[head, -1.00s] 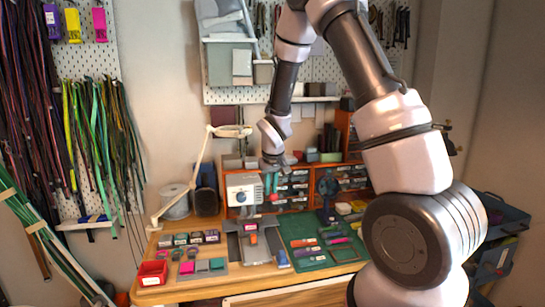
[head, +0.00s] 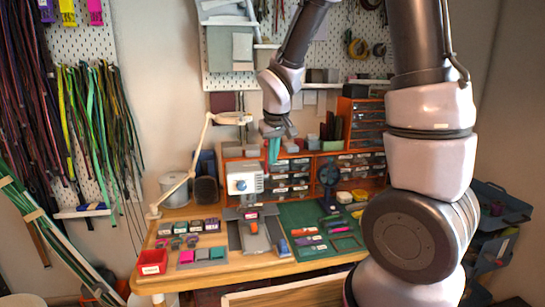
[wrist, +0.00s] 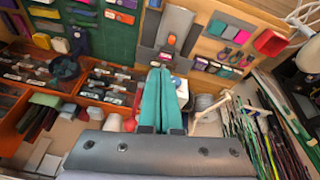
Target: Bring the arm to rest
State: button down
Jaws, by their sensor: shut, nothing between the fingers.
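My gripper (head: 274,150) hangs in the air above the back of the workbench (head: 205,281) in the head view, its teal fingers pointing down. It is close above and to the right of a white box with a blue knob (head: 244,178). In the wrist view the two teal fingers of my gripper (wrist: 161,98) lie side by side, shut, with nothing between them. My arm bends over from the right side of the head view.
Orange drawer units (head: 290,177) and a small dark fan (head: 329,177) stand behind the bench top. A white lamp arm (head: 188,170) rises at left. A green mat (head: 313,217), a red bin (head: 152,262) and small coloured items lie in front. Cords hang at left.

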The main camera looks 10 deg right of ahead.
jog(key=s+d+r+m+t+y, duration=0.1)
jog(key=s+d+r+m, duration=0.2)
jog(key=s+r, duration=0.6)
jog(key=s+d+r+m+t+y, duration=0.1)
jog(key=s+d+r+m+t, duration=0.1)
jog(key=s+r, duration=0.7)
jog(key=d+m, duration=0.1)
jog(key=d, duration=0.1)
jog(key=shift+s+d+r, duration=0.3)
jog(key=shift+s+r, duration=0.1)
